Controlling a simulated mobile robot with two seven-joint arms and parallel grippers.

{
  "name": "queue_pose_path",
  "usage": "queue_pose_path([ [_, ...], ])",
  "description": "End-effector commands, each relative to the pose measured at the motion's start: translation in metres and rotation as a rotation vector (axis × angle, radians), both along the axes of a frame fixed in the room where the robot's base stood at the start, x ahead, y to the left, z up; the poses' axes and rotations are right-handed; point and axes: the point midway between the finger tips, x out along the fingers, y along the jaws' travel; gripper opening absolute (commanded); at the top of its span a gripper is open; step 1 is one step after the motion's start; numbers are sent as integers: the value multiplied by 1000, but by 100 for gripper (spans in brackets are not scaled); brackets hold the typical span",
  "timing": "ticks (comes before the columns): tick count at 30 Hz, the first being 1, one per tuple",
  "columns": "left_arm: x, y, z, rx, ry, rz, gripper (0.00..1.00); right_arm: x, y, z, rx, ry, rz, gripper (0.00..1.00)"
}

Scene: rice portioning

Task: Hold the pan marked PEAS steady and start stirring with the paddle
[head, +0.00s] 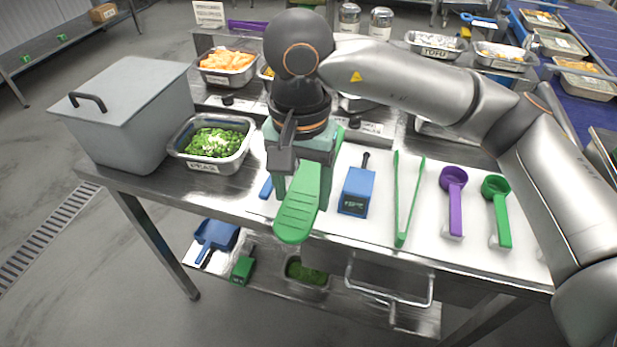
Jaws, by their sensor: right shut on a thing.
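The pan marked PEAS (176,152) is a steel pan of green peas with some pale bits on top. It stands at the left of the table, beside a large grey lidded box. My right gripper (302,187) points down over the table to the right of the pan, apart from it. It is shut on the green paddle (298,213), whose broad ridged end points toward the table's front edge. The gripper hides part of the paddle. My left gripper is not in view, and no gripper touches the pan.
The grey box (140,112) stands close left of the pan. A blue tool (357,191), green tongs (402,205), a purple scoop (453,195) and a green scoop (498,205) lie on the white mat to the right. Other food pans stand behind.

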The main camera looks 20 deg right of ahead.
Motion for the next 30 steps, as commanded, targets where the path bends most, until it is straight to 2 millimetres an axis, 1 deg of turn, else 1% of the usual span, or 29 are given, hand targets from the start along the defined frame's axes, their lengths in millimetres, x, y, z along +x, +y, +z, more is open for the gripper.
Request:
queue_pose_path([
  [1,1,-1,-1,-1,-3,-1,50,-7,4,4,1,-4,5,12],
  [3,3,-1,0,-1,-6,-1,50,-15,8,8,1,-3,3,12],
  [6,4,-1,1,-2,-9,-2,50,-23,12,13,0,-1,2,12],
  [9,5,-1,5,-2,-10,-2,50,-26,13,20,1,-3,0,12],
  [24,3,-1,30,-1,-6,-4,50,-27,13,70,0,-1,-1,12],
  [27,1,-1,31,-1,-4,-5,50,-27,13,75,0,-1,-1,12],
  [30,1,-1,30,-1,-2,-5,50,-27,14,74,1,-1,-1,12],
])
